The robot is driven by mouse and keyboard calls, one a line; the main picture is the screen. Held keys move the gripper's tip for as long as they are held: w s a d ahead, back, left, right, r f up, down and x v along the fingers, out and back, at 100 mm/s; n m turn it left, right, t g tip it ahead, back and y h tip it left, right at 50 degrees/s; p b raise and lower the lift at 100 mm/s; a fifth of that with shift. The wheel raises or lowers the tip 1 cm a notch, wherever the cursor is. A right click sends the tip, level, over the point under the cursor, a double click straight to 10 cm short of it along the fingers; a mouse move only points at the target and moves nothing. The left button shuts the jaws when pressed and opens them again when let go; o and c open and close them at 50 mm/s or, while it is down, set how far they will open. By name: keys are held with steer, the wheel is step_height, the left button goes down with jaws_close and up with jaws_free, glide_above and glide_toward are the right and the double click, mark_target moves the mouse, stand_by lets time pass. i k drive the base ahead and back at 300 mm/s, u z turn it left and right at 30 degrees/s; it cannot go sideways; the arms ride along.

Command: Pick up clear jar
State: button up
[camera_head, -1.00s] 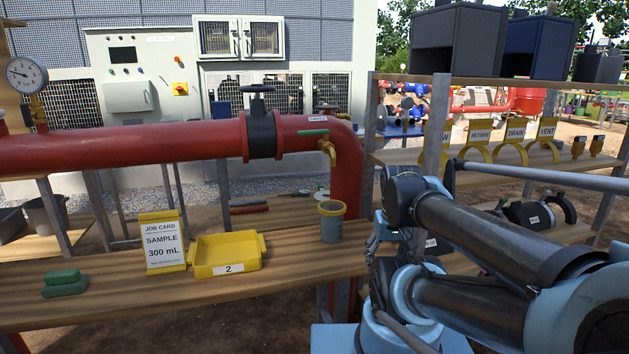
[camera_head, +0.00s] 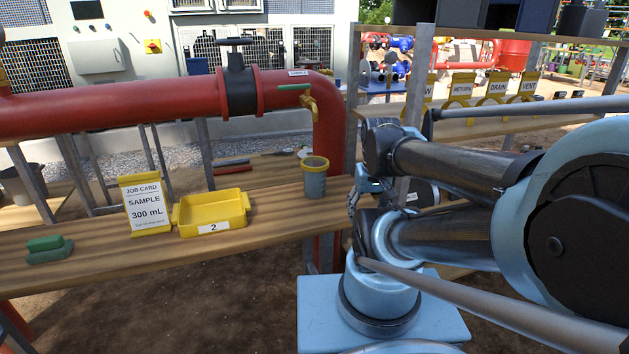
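A grey-blue jar-like cup with a yellow rim (camera_head: 314,180) stands upright on the wooden bench (camera_head: 110,262), near its right end and below the brass tap (camera_head: 309,103). It is the only jar-like vessel I can make out on this bench, and I cannot tell whether it is clear. My gripper (camera_head: 355,203) is a small dark shape at the end of my folded arm, just right of the cup and apart from it in the picture. My arm partly hides it, and its fingers are too small to read. I see nothing held.
A yellow tray marked 2 (camera_head: 240,199), a job card reading "SAMPLE 300 mL" (camera_head: 147,207) and a green block (camera_head: 46,249) are on the bench. A red pipe (camera_head: 130,115) runs above it. A metal shelf post (camera_head: 417,80) stands behind my arm. Bench wood between tray and cup is clear.

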mark_target(314, 168)
steer(key=u, duration=0.15)
steer(key=k, duration=1.45)
steer(key=z, duration=0.65)
steer(key=i, duration=1)
